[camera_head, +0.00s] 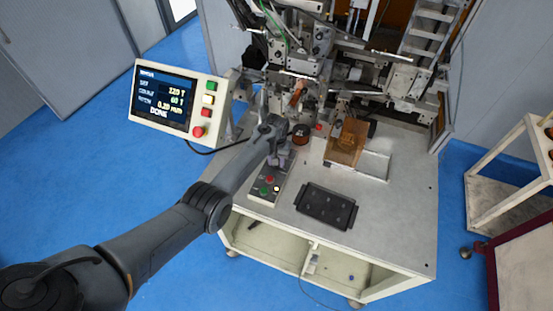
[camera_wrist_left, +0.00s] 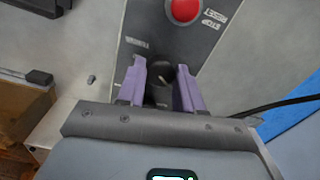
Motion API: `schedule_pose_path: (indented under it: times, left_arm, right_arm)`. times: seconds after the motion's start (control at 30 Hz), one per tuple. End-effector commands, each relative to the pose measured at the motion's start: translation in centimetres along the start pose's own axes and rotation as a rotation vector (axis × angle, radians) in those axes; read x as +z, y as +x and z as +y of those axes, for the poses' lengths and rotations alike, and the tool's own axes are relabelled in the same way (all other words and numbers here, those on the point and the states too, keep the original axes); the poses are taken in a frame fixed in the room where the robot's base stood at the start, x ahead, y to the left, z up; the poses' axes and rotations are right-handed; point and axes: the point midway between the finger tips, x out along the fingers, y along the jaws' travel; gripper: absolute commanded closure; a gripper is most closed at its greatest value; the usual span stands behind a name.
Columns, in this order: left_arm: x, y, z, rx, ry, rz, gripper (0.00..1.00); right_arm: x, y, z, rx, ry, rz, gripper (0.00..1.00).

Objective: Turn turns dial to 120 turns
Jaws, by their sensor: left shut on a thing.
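The turns dial (camera_wrist_left: 160,88) is a dark knob with a pale pointer line on the grey control box (camera_wrist_left: 140,20). My left gripper (camera_wrist_left: 160,92) has its purple fingers on either side of the dial and is shut on it. In the head view, the left gripper (camera_head: 278,158) comes down over the back end of the control box (camera_head: 258,199) and hides the dial. The display panel (camera_head: 165,102) seems to read 120 T on the upper line, 60 T below it, then 0.20 and DONE. My right gripper is not in view.
The control box also carries a red button (camera_wrist_left: 184,9) and small green and yellow buttons. A black tray (camera_head: 327,206) lies to the right, with an orange-brown block (camera_head: 347,141) behind it. The winder machine (camera_head: 300,65) fills the back. The table's right front is clear.

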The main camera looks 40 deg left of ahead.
Motion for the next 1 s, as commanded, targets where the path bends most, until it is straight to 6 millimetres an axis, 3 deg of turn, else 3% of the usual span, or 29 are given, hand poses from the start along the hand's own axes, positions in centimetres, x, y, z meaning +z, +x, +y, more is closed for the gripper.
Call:
schedule_pose_path:
  times: [0.3, 0.83, 0.87, 1.0]
  left_arm:
    - [-0.04, -0.04, -0.06, 0.000, 0.130, 0.001, 0.95]
    - [-0.03, 0.03, -0.05, -0.001, 0.157, 0.001, 0.95]
    - [-0.03, 0.03, -0.05, 0.000, 0.156, 0.001, 0.63]
    - [-0.02, 0.03, -0.04, -0.001, 0.156, 0.001, 0.42]
  right_arm:
    - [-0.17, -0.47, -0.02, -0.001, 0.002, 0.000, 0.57]
    - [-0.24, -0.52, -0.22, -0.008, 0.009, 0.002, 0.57]
    - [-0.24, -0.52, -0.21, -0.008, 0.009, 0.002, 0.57]
    - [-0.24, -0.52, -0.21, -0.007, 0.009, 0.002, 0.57]
